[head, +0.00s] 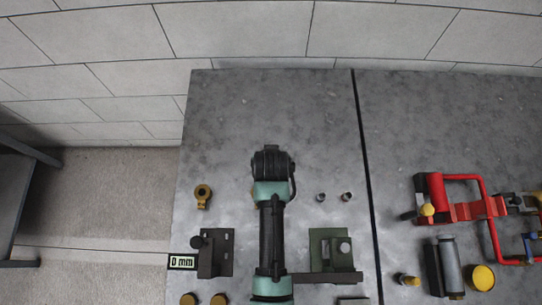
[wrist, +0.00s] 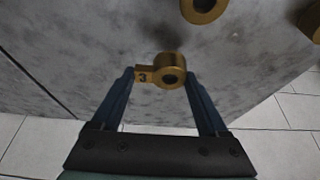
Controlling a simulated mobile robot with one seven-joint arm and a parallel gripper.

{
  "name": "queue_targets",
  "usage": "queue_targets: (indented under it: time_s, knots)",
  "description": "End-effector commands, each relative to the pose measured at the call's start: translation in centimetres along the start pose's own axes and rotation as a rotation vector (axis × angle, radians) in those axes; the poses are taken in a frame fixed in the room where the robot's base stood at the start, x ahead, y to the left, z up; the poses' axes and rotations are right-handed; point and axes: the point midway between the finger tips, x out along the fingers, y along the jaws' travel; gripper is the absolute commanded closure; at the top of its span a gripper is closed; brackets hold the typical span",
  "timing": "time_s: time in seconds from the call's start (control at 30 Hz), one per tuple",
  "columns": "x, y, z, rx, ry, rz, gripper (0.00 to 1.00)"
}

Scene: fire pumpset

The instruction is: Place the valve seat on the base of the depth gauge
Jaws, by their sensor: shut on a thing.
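A brass valve seat (wrist: 172,72), a ring with a side tab marked 3, is between the fingertips of my gripper (wrist: 160,76) in the wrist view. The blue fingers are shut on it. What seems to be the depth gauge (head: 212,256) stands at the left edge of the table in the head view, with a dark base plate and a display (head: 182,262) reading 0 mm. In the head view my arm hides the gripper and the held seat. I cannot make out the gauge in the wrist view.
A green plate with a dark bar (head: 328,245) and two small metal parts (head: 346,196) are right of my arm. A red frame (head: 465,208) is far right. The back of the table is clear.

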Motion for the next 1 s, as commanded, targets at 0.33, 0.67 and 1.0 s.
queue_targets:
  time_s: [0.33, 0.67, 1.0]
  knots:
    - [2.1, 0.0, 0.7, 0.0, 0.003, 0.0, 0.99]
    - [2.4, 0.0, 1.0, 0.0, 0.0, 0.0, 0.1]
    - [2.1, 0.0, 0.8, 0.0, 0.0, 0.0, 0.0]
